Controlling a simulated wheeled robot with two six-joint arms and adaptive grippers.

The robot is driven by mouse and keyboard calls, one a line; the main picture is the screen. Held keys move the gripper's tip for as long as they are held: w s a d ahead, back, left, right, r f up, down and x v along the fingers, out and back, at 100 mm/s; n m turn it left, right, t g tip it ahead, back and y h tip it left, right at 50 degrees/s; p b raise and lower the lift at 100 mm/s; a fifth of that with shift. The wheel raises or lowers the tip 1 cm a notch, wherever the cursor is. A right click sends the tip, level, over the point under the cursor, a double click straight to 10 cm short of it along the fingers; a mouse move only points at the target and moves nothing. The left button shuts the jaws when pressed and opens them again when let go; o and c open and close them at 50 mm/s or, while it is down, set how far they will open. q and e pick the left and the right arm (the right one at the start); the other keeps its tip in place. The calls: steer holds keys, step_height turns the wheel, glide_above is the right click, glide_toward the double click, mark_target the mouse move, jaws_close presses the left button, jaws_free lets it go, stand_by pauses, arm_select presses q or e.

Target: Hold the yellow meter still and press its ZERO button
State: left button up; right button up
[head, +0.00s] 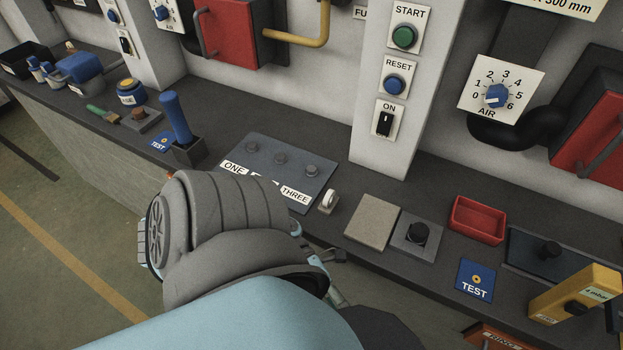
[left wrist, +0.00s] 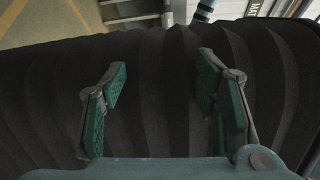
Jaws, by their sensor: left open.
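The yellow meter (head: 578,295) stands at the right end of the bench in the head view, near the front edge. A pale panel on its upper face reads "4 mbar". A black knob-like part sits at its lower front, and a small pale label is too small to read. My left gripper (left wrist: 165,100) is open in the left wrist view, its two green-padded fingers apart with nothing gripped between them. A dark ribbed surface fills the view behind the fingers. In the head view a grey-sleeved arm hides most of any gripper, well left of the meter. My right gripper cannot be made out.
Left of the meter are a blue TEST card (head: 475,281), a red tray (head: 478,220), a black knob on a grey plate (head: 417,237) and a tan block (head: 373,222). An orange item (head: 497,337) lies in front. A pillar carries START, RESET and ON controls (head: 393,85).

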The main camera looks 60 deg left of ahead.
arm_select(q)
steer(key=w+d+r+m+t+y, duration=0.1)
steer(key=w+d+r+m+t, duration=0.15)
steer(key=w, duration=0.55)
steer(key=w+d+r+m+t+y, duration=0.1)
steer(key=w+m, duration=0.3)
steer(key=w, duration=0.3)
steer(key=m+t, duration=0.5)
glide_toward(584, 276)
steer(key=shift+n+y, duration=0.25)
steer(key=shift+y, duration=0.05)
steer(key=x, duration=1.2)
steer(key=shift+d+r, duration=0.2)
steer(key=shift+d, duration=0.1)
steer(key=shift+c, duration=0.6)
jaws_close()
arm_select(e)
steer(key=shift+c, duration=0.2)
jaws_close()
